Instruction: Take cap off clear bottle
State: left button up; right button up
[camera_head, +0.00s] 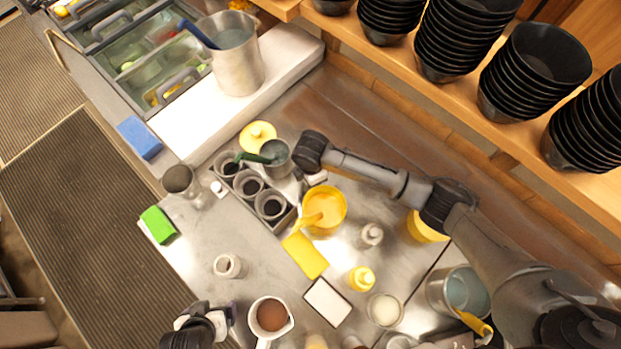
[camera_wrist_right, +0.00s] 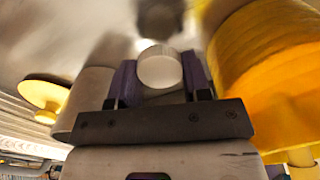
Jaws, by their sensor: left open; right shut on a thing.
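My right gripper (camera_wrist_right: 160,82) is shut on a small white round thing (camera_wrist_right: 160,66), seen end-on between its purple fingers in the right wrist view. I cannot tell whether it is a cap or a bottle top. In the head view the right wrist hides most of this spot, between the grey jug and the yellow tub. A pale bottle (camera_head: 371,235) stands upright right of the tub. A small whitish bottle or jar (camera_head: 228,266) stands left of centre. Which one is the clear bottle is unclear. My left gripper (camera_head: 207,312) is open and empty at the lower edge.
The yellow tub (camera_head: 332,220) and grey jug (camera_head: 275,152) crowd the right gripper. A holder of dark cups (camera_head: 269,205), a yellow squeeze bottle (camera_head: 361,279) and a brown-filled pitcher (camera_head: 285,335) stand nearby.

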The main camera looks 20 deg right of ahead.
jog(key=shift+f, duration=1.55)
jog(key=o, duration=1)
jog(key=shift+f, duration=0.1)
notch_tip(320, 180, up, 12)
jog(key=shift+r+p, duration=0.15)
jog(key=shift+p, duration=0.4)
jog(key=shift+r, duration=0.1)
